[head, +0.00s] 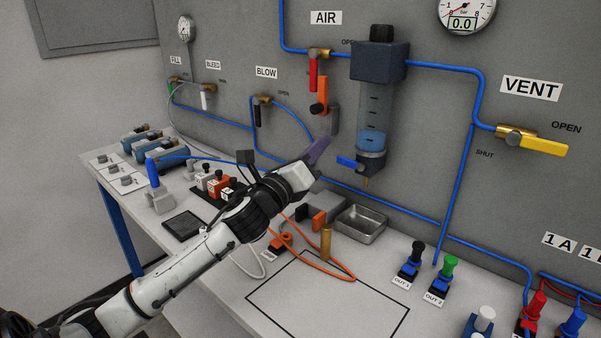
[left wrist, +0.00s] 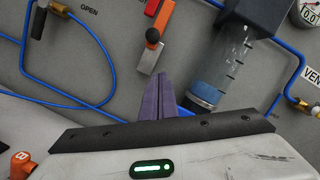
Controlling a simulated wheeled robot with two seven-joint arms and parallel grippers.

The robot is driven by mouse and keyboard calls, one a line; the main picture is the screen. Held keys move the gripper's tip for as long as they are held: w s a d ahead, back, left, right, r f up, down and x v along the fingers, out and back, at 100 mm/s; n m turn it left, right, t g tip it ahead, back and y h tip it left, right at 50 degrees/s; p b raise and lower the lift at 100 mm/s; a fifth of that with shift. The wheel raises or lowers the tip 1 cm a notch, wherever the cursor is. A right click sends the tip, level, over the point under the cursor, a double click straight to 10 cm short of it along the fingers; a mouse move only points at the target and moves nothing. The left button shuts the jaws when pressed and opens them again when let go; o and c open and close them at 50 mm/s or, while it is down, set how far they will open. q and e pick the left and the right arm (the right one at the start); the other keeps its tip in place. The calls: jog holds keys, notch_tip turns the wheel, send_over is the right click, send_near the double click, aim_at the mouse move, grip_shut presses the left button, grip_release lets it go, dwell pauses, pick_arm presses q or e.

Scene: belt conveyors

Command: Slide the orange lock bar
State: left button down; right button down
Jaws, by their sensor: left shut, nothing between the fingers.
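The orange lock bar (head: 322,90) is on the grey wall panel, just below and right of the red AIR valve handle (head: 313,76). A black knob and a grey plate (head: 334,120) are at its lower end. The lock bar also shows at the top of the left wrist view (left wrist: 163,17), with the plate (left wrist: 150,59) below it. My left gripper (head: 323,147) is shut and empty, its purple fingers pointing up toward the panel, below the plate. In the left wrist view the fingertips (left wrist: 159,80) appear just below the plate; contact cannot be told. My right gripper is not in view.
A clear cylinder with blue liquid (head: 374,115) hangs right of the fingers, with a blue lever (head: 348,162) at its lower left. Blue tubing (head: 425,217) runs along the panel. Below are a metal tray (head: 381,228) and a bench with hoses and plugs.

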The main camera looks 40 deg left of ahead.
pick_arm(q)
jog(key=b+v, duration=0.1)
jog(key=v, duration=0.7)
dwell(0.5)
